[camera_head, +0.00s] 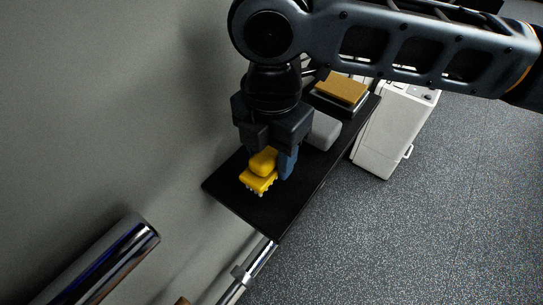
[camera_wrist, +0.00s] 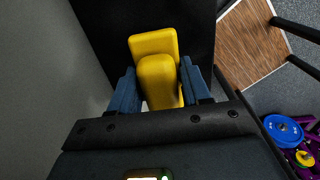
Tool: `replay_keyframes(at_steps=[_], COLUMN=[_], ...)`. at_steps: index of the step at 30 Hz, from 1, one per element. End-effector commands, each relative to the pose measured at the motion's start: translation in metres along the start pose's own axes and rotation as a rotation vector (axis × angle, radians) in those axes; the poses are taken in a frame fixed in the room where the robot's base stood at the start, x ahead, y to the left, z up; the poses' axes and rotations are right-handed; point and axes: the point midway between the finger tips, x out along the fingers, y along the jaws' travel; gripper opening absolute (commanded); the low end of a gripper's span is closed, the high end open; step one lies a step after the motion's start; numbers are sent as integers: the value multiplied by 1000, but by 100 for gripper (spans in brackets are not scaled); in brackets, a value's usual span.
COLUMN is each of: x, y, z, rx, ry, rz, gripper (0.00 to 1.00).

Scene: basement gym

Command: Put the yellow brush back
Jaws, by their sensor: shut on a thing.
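The yellow brush (camera_head: 260,175) has a rounded yellow grip on a flat yellow base with pale bristles under it. My gripper (camera_head: 272,160) points down over the near end of a black shelf and is shut on the brush. In the wrist view, the blue fingers of my gripper (camera_wrist: 160,90) stand on both sides of the yellow brush (camera_wrist: 156,72). The brush is at or just above the shelf top; I cannot tell whether it touches.
The black shelf (camera_head: 228,194) runs along the grey wall. A grey block (camera_head: 323,131) and a tan-topped block (camera_head: 342,88) sit farther along it. A white box-shaped unit (camera_head: 392,130) stands beside the shelf. A chrome bar (camera_head: 105,262) is at lower left. Weight plates (camera_wrist: 284,130) show in the wrist view.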

Motion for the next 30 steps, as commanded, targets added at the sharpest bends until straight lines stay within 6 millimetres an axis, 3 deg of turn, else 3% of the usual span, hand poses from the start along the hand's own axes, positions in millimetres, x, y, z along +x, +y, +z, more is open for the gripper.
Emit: replay_keyframes(at_steps=[4,14,15,23,30], x=[16,19,20,19,18], y=[0,0,0,0,0], z=[0,0,0,0,0], rx=[0,0,-1,-1,-1], ry=[0,1,1,0,0], rz=[-1,0,0,0,0], gripper=[19,19,48,73,73])
